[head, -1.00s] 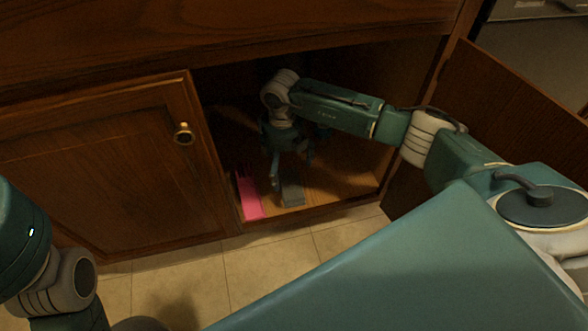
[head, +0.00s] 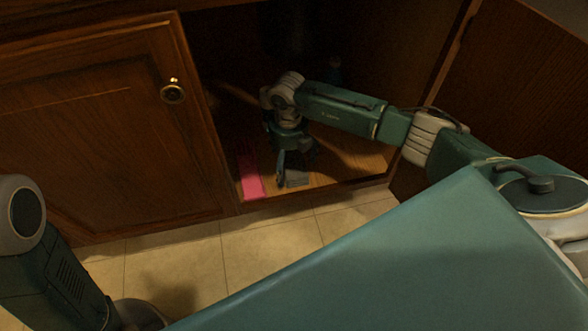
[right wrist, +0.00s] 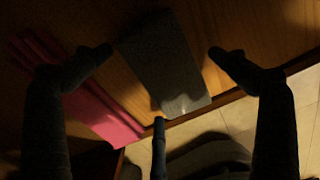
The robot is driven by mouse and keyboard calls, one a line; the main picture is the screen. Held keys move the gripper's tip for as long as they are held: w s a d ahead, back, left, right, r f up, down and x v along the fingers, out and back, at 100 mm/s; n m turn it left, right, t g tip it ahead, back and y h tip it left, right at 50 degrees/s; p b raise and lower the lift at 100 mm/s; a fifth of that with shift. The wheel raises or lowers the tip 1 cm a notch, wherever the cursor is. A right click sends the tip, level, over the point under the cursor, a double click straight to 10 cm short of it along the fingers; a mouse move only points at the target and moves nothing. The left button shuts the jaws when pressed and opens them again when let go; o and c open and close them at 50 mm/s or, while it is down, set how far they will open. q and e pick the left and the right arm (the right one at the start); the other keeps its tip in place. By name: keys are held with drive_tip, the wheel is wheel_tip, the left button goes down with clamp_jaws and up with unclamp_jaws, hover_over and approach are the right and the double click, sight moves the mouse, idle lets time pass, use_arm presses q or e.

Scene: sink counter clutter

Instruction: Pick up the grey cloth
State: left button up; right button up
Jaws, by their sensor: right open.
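The grey cloth (head: 296,180) lies flat on the cabinet floor near its front edge. In the right wrist view the grey cloth (right wrist: 168,70) is a dark rectangle between my spread fingers. My right gripper (head: 288,168) reaches into the open cabinet, just over the cloth, and hides part of it. In the right wrist view my right gripper (right wrist: 162,52) is open, with fingers on both sides of the cloth and another finger below. Whether they touch it is unclear. My left arm shows at the lower left, but its gripper is out of view.
A pink cloth (head: 250,172) lies just left of the grey one; it also shows in the right wrist view (right wrist: 88,95). A shut wooden door (head: 95,130) stands left, an open door (head: 510,100) right. The cabinet's back is dark. The tiled floor (head: 185,265) in front is clear.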

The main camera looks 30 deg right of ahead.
drive_tip(key=shift+f, duration=0.2)
drive_tip(key=c, duration=1.3)
drive_tip(key=shift+o, duration=0.2)
drive_tip(key=shift+r, duration=0.1)
